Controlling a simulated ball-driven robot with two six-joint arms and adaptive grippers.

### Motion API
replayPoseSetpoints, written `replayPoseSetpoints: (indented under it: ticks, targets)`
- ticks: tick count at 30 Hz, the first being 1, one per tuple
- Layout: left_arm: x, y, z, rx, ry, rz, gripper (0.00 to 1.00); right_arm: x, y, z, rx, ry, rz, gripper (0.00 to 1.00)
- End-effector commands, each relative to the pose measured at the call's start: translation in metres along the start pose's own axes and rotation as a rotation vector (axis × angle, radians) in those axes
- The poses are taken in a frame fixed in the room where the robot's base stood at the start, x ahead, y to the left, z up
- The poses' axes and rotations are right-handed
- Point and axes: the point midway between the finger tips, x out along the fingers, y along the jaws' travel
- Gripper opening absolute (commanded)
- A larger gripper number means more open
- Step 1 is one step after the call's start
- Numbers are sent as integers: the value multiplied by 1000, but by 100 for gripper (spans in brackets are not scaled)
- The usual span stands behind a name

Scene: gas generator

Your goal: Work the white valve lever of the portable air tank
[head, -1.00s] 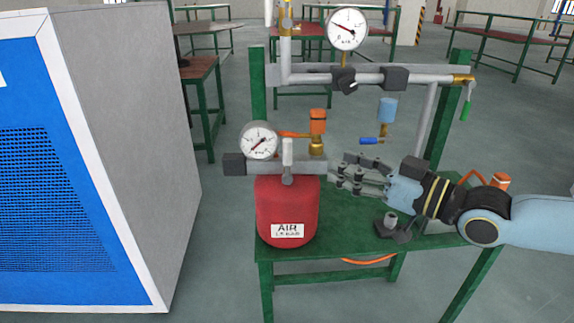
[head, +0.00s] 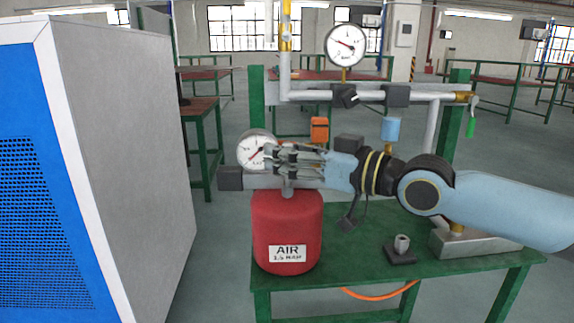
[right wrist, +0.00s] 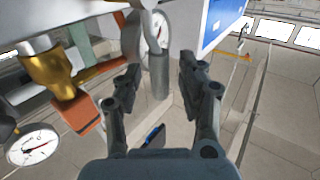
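The red air tank (head: 287,222), with a white label, stands on the left of the green table. A pale valve lever stands upright on top; in the head view my right gripper hides most of it, leaving its grey lower fitting (head: 287,190) visible. My right gripper (head: 280,158) is in front of the gauge, at the lever's height. In the right wrist view the lever (right wrist: 159,76) shows between the two spread fingertips (right wrist: 160,66), with gaps on both sides. I cannot tell whether it is touched. My left gripper is not in view.
A round gauge (head: 256,150) sits close behind the fingers. A pipe frame (head: 375,96) with another gauge (head: 345,46) rises behind. A large blue and grey cabinet (head: 120,150) stands left. A small dark fitting (head: 401,250) lies on the green table (head: 350,268).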

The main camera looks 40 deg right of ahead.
Motion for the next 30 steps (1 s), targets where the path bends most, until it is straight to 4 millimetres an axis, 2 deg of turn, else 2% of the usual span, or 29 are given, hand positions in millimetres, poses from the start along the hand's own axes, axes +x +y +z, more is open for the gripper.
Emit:
replayPoseSetpoints:
  ticks: [7, 16, 30]
  targets:
    - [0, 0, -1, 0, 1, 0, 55, 1, 0, -1, 0, 0, 0, 40]
    - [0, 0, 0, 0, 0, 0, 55, 0, 0, 0, 0, 0, 0, 1]
    - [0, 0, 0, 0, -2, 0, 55, 0, 0, 0, 0, -1, 1, 0]
